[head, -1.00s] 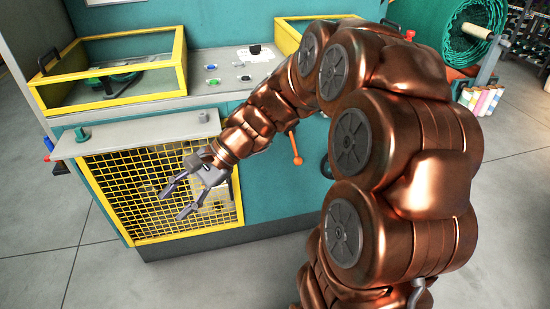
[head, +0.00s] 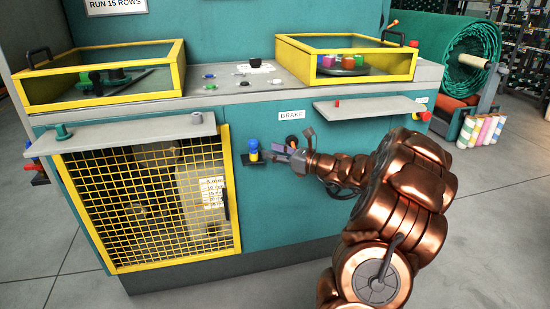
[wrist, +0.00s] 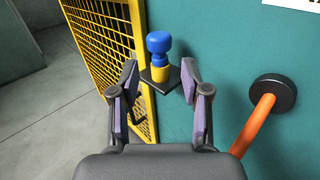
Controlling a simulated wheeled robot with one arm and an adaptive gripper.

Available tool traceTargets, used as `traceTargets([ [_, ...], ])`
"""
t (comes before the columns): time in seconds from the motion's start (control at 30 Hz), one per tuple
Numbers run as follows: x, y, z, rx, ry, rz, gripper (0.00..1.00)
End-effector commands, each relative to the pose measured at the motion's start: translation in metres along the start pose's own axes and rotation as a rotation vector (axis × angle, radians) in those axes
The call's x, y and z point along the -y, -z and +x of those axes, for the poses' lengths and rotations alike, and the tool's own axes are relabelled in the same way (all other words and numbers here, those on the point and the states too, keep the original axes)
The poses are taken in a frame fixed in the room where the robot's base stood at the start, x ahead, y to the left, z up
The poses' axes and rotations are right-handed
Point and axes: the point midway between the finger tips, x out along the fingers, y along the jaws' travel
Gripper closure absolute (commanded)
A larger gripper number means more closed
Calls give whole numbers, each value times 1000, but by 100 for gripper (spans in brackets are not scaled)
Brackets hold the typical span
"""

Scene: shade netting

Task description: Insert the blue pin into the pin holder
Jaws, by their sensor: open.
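The blue pin (head: 253,145) stands upright on the teal machine front, right of the yellow mesh door. In the wrist view the blue pin (wrist: 158,43) has a rounded head above a narrower neck. Under it is a yellow section (wrist: 160,73) on a dark bracket (wrist: 147,85); I cannot tell whether the yellow belongs to the pin or to its holder. My gripper (head: 273,150) is just right of the pin in the head view. In the wrist view my gripper (wrist: 160,72) is open and empty, its fingers spread either side of the pin, which appears ahead of them.
The yellow mesh door (wrist: 105,35) is close left of the fingers. An orange lever (wrist: 255,122) on a black knob stands close on the right. Grey shelves (head: 125,133) and (head: 370,110) jut out above. Floor in front is clear.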

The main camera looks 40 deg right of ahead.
Motion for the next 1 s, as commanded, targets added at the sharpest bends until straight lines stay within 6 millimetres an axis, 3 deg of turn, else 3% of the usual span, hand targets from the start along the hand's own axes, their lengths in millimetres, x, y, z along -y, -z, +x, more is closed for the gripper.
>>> traceTargets([
  [0.6,-2,1,71,-2,-3,0,53],
  [1.0,-1,0,76,0,-2,0,53],
])
